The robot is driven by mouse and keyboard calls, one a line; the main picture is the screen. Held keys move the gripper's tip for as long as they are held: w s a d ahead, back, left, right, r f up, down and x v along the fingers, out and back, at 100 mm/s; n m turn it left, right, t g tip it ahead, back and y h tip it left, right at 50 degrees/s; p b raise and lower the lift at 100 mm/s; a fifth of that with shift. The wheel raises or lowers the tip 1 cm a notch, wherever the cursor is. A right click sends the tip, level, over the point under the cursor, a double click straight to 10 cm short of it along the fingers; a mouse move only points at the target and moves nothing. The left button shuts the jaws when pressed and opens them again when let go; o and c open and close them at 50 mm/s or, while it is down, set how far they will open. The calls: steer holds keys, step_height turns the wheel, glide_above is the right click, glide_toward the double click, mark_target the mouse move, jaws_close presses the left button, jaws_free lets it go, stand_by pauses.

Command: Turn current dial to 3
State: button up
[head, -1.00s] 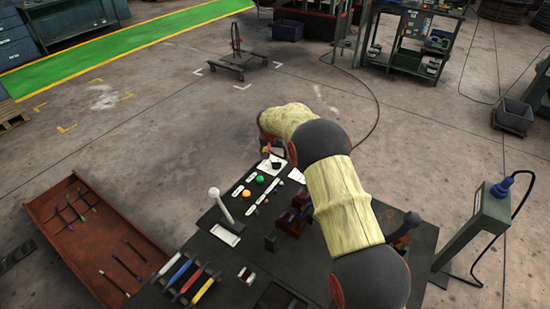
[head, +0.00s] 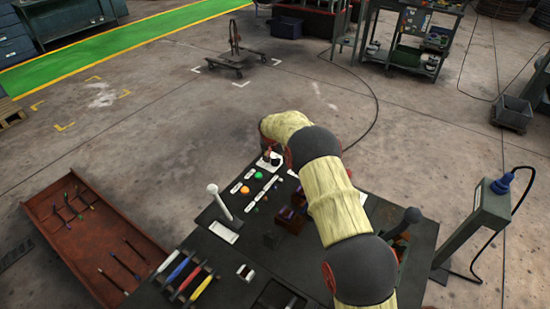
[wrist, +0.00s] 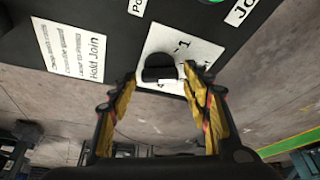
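The current dial is a black knob (wrist: 158,68) on a white plate (wrist: 190,47) with printed figures, a "1" legible among them. A short white mark shows at the knob's right side; I cannot tell which figure it points at. My gripper (wrist: 160,75) is open, its two yellow-padded fingers at either side of the knob in the wrist view, with a gap visible at the right. I cannot tell whether a finger touches the knob. In the head view the dial plate (head: 270,159) shows at the panel's far end, and my arm hides most of the gripper.
A label card (wrist: 75,47) lies beside the dial. The dark console (head: 200,250) carries a white-knobbed lever (head: 220,203), an orange button (head: 245,190), a green button (head: 258,175) and several colored-handled tools. A red tool tray (head: 75,235) stands at left, a grey post (head: 480,220) at right.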

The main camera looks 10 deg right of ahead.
steer(key=c, duration=0.9)
steer(key=shift+o, duration=0.2)
steer(key=shift+f+m+b, duration=0.1)
steer(key=shift+m+b, duration=0.2)
steer(key=shift+b, duration=0.05)
steer(key=m+h+b, duration=0.1)
steer(key=m+b, duration=0.1)
steer(key=shift+a+f+m, duration=0.1)
steer(key=shift+a+m, duration=0.05)
steer(key=shift+m, duration=0.25)
steer(key=m+g, duration=0.1)
steer(key=m, duration=0.1)
steer(key=m+g+h+b, duration=0.1)
steer(key=m, duration=0.2)
steer(key=shift+w+r+b, duration=0.15)
steer(key=shift+r+b, duration=0.05)
steer(key=shift+b, duration=0.1)
steer(key=shift+m, duration=0.4)
steer(key=o, duration=1.2)
steer(key=shift+c, duration=0.2)
